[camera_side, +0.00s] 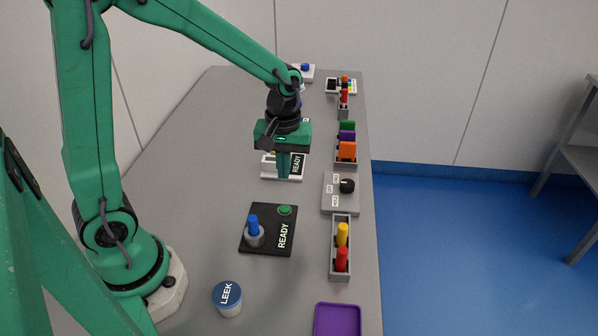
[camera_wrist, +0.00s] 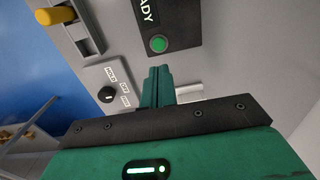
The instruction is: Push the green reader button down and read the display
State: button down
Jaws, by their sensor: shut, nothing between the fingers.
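The black reader (camera_side: 262,245) lies on the grey table, with a round green button (camera_side: 285,210) at its far right corner. Its display (camera_side: 283,235) reads "READY". A blue peg (camera_side: 253,222) stands in a grey ring on the reader. My gripper (camera_side: 284,177) is shut and empty, pointing down above the table, beyond the button and apart from it.
A white unit (camera_side: 270,172), also marked "READY", is partly hidden behind my gripper. A grey dial box (camera_side: 330,204) and a rack (camera_side: 341,276) of yellow and red pieces stand right. A jar marked "LEEK" (camera_side: 228,299) and a purple tray (camera_side: 337,320) are in front.

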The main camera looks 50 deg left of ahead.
aim_at(284, 208)
notch_tip(284, 208, down, 9)
jog(key=shift+s+d+f, duration=0.1)
jog(key=shift+s+f, duration=0.05)
dwell(0.4)
jog(key=shift+f, duration=0.1)
jog(key=shift+f, duration=0.9)
jog(key=shift+s, duration=0.1)
jog(key=shift+r, duration=0.1)
notch_tip(284, 208, up, 15)
jog(key=shift+w, duration=0.3)
dwell(0.3)
dwell(0.6)
jog(key=s+r+m+t, duration=0.5)
jog(key=s+r+m, duration=0.4)
jog(key=s, duration=0.3)
jog(key=shift+s+a+r+t, duration=0.2)
jog(key=shift+s+a+t, duration=0.1)
jog(key=shift+s+t, duration=0.1)
